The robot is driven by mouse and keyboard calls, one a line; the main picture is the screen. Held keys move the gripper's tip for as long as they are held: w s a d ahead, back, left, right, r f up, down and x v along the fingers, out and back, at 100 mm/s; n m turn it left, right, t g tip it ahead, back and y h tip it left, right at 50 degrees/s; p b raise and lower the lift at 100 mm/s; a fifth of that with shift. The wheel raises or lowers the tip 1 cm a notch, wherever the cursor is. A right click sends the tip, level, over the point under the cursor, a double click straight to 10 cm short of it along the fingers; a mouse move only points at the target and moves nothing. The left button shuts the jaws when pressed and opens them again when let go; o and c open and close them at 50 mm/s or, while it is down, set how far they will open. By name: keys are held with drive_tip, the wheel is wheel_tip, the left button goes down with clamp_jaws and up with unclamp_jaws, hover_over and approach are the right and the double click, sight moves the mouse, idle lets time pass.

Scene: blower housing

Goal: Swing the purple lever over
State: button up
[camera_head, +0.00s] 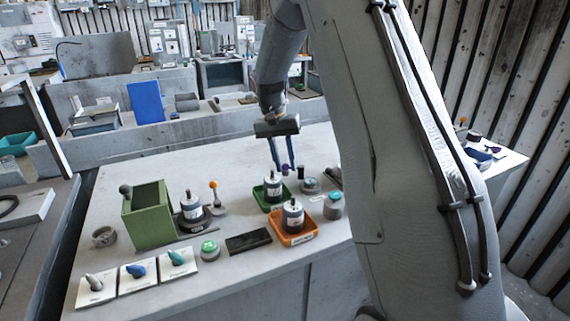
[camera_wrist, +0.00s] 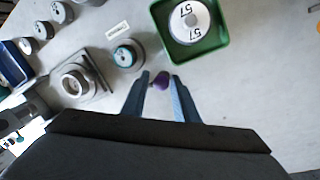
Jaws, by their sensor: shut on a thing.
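The purple lever's round knob (camera_wrist: 161,80) sits between my two blue fingertips in the wrist view. My gripper (camera_wrist: 160,78) is shut on this knob. In the head view my gripper (camera_head: 282,168) points down over the table beside the green tray, and the purple knob (camera_head: 285,168) shows small at its tips. The lever's stem and base are mostly hidden below the knob and the fingers, so I cannot tell how far it leans.
A green tray (camera_wrist: 221,58) with a labelled weight stands close to my gripper. A teal-topped round part (camera_wrist: 127,54) is on the other side. An orange tray (camera_head: 310,233) with a weight, a green box (camera_head: 150,222) and an orange-knobbed lever (camera_head: 214,190) stand nearby.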

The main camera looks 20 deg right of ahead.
drive_tip(key=shift+w+d+r, duration=0.15)
drive_tip(key=shift+w+r, duration=0.05)
drive_tip(key=o, duration=1)
drive_tip(key=shift+d, duration=0.1)
drive_tip(key=shift+f, duration=0.1)
drive_tip(key=shift+a, duration=0.2)
wheel_tip(320, 180, up, 8)
drive_tip(key=a+b, duration=0.1)
drive_tip(key=shift+w+f+b, duration=0.15)
drive_tip(key=shift+w+b, duration=0.2)
drive_tip(key=shift+b, duration=0.05)
